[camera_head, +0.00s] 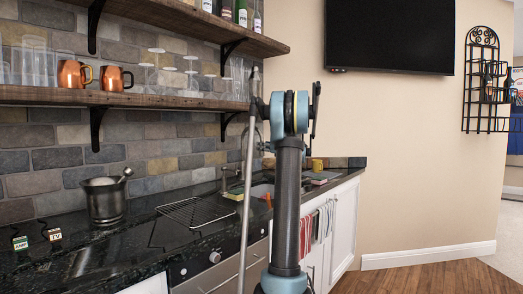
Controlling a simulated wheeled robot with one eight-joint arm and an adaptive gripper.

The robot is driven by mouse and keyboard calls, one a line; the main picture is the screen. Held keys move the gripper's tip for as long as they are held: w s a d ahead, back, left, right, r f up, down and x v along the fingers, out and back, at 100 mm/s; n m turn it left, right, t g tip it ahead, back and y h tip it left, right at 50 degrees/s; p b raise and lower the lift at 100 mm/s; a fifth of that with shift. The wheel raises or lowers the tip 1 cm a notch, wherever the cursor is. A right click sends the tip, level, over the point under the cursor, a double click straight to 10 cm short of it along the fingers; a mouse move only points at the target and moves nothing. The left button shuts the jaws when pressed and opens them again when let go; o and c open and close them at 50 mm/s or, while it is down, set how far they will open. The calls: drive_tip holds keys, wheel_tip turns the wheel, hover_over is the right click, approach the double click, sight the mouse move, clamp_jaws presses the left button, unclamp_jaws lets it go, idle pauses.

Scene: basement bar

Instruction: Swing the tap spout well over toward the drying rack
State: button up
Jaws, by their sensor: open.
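The tap (261,134) shows in part as a thin curved metal spout at the sink, just left of my arm's upper joint. My arm hides much of it, so I cannot tell exactly which way the spout points. The sink (262,189) is partly covered by my upright arm.
Copper mugs (72,74) and glasses stand on the wooden shelf (130,98) above. Striped towels (307,234) hang on the cabinet front. Open wooden floor (415,277) lies at right.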

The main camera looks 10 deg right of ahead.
drive_tip(key=shift+x, duration=1.2)
drive_tip(key=shift+c, duration=0.3)
clamp_jaws()
